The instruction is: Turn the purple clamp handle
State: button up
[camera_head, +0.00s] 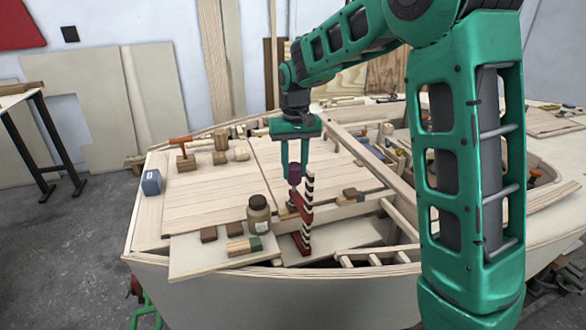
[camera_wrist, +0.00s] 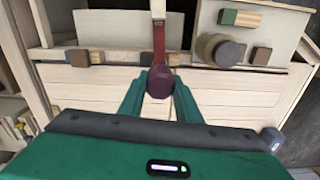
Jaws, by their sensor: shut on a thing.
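The purple clamp handle (camera_head: 294,172) tops a dark red clamp (camera_head: 304,212) that stands upright at the near edge of the plywood deck. My gripper (camera_head: 294,175) reaches down from above with its green fingers on either side of the handle. In the wrist view the purple handle (camera_wrist: 160,82) sits between the fingertips of my gripper (camera_wrist: 160,88), which is shut on it. The clamp's red bar (camera_wrist: 158,42) runs away from the handle in that view. The clamp's lower end is partly hidden behind the deck edge in the wrist view.
A brown jar (camera_head: 259,215) stands left of the clamp, with small wood blocks (camera_head: 244,246) near it. More blocks (camera_head: 350,195) lie right of the clamp. A blue box (camera_head: 151,182) and an orange-handled mallet (camera_head: 183,150) are on the left deck. The middle left deck is clear.

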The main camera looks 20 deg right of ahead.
jog(key=n, duration=0.5)
jog(key=shift+n, duration=0.3)
jog(key=n, duration=1.2)
jog(key=shift+n, duration=0.3)
jog(key=n, duration=0.5)
jog(key=shift+n+t, duration=0.3)
jog(key=o, duration=1.1)
jog(key=shift+c, duration=0.2)
jog(key=shift+r, duration=0.15)
